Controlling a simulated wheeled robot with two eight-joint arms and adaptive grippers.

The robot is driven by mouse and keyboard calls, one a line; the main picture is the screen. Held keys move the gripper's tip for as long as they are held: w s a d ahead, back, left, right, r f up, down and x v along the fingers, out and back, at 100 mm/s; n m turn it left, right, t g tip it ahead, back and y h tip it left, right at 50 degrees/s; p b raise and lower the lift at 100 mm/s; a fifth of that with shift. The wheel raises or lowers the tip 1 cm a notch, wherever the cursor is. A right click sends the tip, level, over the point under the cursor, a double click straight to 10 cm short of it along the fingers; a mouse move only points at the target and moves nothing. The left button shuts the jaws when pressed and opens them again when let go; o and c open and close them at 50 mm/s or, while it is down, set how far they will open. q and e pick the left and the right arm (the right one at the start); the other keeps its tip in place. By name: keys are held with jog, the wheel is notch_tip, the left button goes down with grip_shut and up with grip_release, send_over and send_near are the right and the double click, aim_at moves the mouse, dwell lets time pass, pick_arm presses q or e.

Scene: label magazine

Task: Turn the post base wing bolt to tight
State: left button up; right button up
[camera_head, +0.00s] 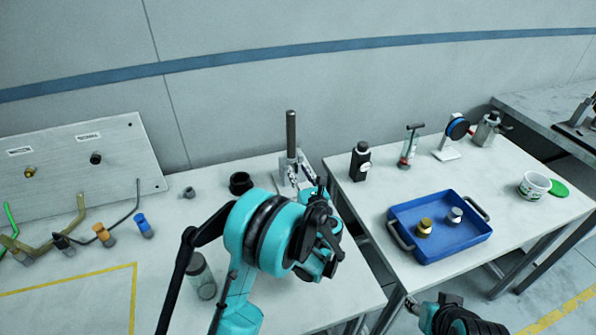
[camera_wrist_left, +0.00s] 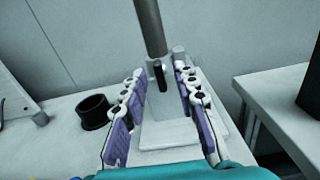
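A dark grey post (camera_head: 291,133) stands upright in a light grey post base (camera_head: 283,184) at the back right of the left table. In the left wrist view the post (camera_wrist_left: 152,25) rises from the base (camera_wrist_left: 170,133). A black upright piece, apparently the wing bolt (camera_wrist_left: 159,76), shows on the near side of the post's foot. My left gripper (camera_head: 308,182) reaches toward the base. In the wrist view its two fingers (camera_wrist_left: 160,80) are apart, either side of the bolt, with a gap on each side. My right gripper (camera_head: 418,306) is partly in view at the bottom; its fingers are unclear.
A black ring (camera_head: 240,183) stands left of the base. A grey jar (camera_head: 200,277) is beside my left arm. A panel (camera_head: 60,165) and several hex keys (camera_head: 102,235) are farther left. The right table holds a black bottle (camera_head: 360,163) and a blue tray (camera_head: 437,252).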

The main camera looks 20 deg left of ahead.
pick_arm(q)
jog(key=v, duration=1.1)
jog(key=s+a+r+n+g+h, duration=0.2)
jog(key=s+a+n+g+h, duration=0.3)
jog(key=s+a+n, duration=0.7)
jog(key=s+d+n+g+h, duration=0.2)
jog(key=s+d+n+h, duration=0.3)
jog(key=s+n, duration=0.9)
jog(key=d+n, duration=0.2)
jog(key=n, duration=0.1)
jog(key=shift+s+d+f+g, duration=0.15)
jog(key=shift+d+f+g, duration=0.2)
jog(key=shift+f+g, duration=0.05)
